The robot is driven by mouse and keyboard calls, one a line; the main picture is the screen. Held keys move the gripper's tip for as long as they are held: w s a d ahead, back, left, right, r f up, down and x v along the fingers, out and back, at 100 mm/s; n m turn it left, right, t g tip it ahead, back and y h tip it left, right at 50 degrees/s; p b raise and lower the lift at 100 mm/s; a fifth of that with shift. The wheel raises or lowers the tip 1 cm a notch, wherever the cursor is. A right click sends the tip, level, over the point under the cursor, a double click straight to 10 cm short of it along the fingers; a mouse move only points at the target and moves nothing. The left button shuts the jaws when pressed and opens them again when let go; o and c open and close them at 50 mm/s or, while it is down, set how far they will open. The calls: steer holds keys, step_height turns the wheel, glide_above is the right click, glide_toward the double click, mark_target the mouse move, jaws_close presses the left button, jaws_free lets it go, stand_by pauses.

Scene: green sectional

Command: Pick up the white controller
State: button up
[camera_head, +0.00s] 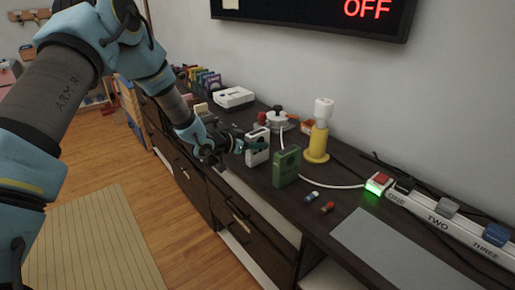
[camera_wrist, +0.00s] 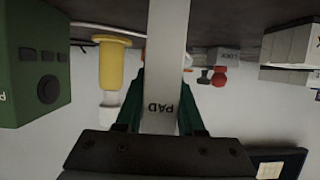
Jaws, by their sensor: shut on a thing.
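The white controller (camera_head: 257,155) stands upright on or just above the dark console top in the head view; I cannot tell whether it is lifted. In the wrist view, the picture is upside down and the white controller (camera_wrist: 163,70) shows its narrow side with the letters "PAD". My gripper (camera_head: 250,145) reaches in from the left. Its green fingers (camera_wrist: 160,110) are on both sides of the controller, shut on it. Part of its face is hidden by the fingers in the head view.
A green controller (camera_head: 287,168) stands close to the right. A yellow and white bottle-like item (camera_head: 319,135) is behind it. Two batteries (camera_head: 319,202) lie in front. A white console (camera_head: 234,97) is farther back, and a power strip (camera_head: 445,228) with colored switches is at right.

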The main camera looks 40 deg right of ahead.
jaws_close()
steer(key=shift+r, duration=0.15)
